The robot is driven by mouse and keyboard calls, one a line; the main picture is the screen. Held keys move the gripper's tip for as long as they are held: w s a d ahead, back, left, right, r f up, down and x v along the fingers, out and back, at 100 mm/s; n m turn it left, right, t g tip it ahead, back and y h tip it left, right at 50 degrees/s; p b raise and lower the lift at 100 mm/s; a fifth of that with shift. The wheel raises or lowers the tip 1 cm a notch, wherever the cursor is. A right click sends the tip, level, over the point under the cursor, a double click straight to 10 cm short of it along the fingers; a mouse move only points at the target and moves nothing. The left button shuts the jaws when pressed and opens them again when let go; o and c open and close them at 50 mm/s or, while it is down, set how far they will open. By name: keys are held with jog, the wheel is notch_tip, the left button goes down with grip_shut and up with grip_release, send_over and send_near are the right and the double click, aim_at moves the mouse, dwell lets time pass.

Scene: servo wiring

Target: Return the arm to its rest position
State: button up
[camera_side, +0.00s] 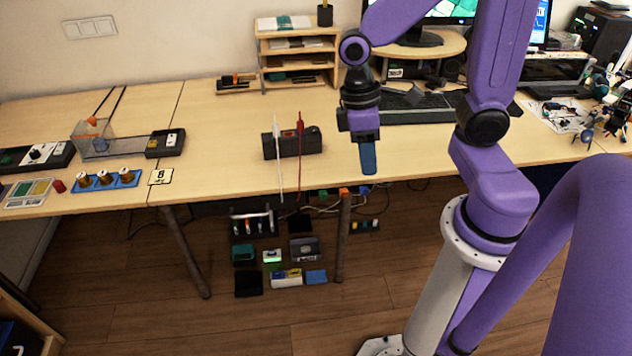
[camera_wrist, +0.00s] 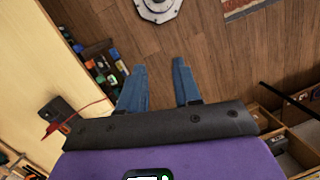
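My gripper (camera_side: 368,172) hangs in the side view with its blue fingers pointing down, near the table's front edge and right of a black block. From the side the fingers overlap and look like one. In the wrist view my gripper (camera_wrist: 161,64) shows two blue fingers apart, with only wooden floor seen between them. Nothing is held. My purple arm is bent, with its upper links raised above the table. The black block (camera_side: 292,143) has one red and one white thin upright piece at it. In the wrist view a dark block with red strands (camera_wrist: 57,110) lies at the left.
The light wooden table (camera_side: 215,135) has clear room left of the black block. A blue tray with brass-coloured parts (camera_side: 105,180) and a clear box (camera_side: 95,140) stand at left. A shelf (camera_side: 297,58), keyboard (camera_side: 425,106) and monitor stand (camera_side: 425,47) are behind. Several items lie below.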

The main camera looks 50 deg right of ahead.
jog(key=s+a+r+n+t, duration=0.2)
jog(key=s+n, duration=0.4)
jog(key=s, duration=0.1)
jog(key=shift+s+a+r+t, duration=0.3)
jog(key=shift+s+r, duration=0.05)
jog(key=shift+r, duration=0.05)
dwell(0.4)
